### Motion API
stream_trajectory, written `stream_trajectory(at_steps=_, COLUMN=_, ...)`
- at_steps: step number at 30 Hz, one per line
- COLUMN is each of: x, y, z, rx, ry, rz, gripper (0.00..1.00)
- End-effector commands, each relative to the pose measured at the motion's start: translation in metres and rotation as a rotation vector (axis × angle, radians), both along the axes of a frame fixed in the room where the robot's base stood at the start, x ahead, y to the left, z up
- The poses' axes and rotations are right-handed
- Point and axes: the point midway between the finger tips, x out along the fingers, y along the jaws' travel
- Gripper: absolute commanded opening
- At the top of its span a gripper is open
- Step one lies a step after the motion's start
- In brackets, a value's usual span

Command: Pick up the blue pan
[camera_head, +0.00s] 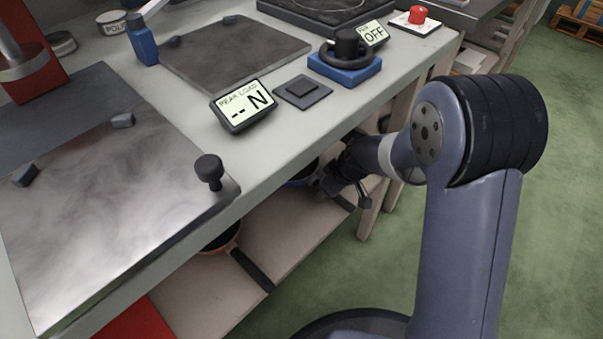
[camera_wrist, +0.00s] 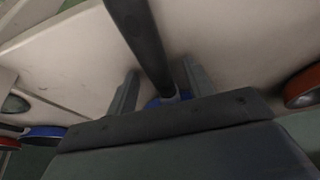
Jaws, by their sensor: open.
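The blue pan (camera_head: 303,179) is on the shelf under the worktop in the head view, mostly hidden by the worktop edge and my arm. Its dark handle (camera_wrist: 140,35) runs down through the wrist view to a small patch of blue behind my gripper's body. My gripper (camera_wrist: 160,82) is open, one finger on each side of the handle, with a gap showing on both sides. Whether the handle lies fully at finger depth is unclear. In the head view my gripper (camera_head: 347,190) is beside the shelf edge, below the worktop.
An orange pan (camera_head: 222,241) sits on the same shelf, its handle jutting forward. In the wrist view, an orange-red pan (camera_wrist: 304,88) is right; another blue-rimmed item (camera_wrist: 45,131) and a red one (camera_wrist: 9,142) are left. The worktop (camera_head: 290,128) overhangs the shelf.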

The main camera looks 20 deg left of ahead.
Motion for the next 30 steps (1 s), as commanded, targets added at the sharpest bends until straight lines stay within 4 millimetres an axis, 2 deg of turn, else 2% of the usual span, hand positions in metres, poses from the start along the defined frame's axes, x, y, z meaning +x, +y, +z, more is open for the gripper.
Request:
stream_trajectory(at_steps=14, x=0.0000, y=-0.0002, z=-0.0026, rx=0.000, ry=0.000, rz=-0.001, gripper=0.49)
stream_trajectory(at_steps=30, x=0.0000, y=-0.0003, z=-0.0021, rx=0.000, ry=0.000, rz=-0.001, gripper=0.05)
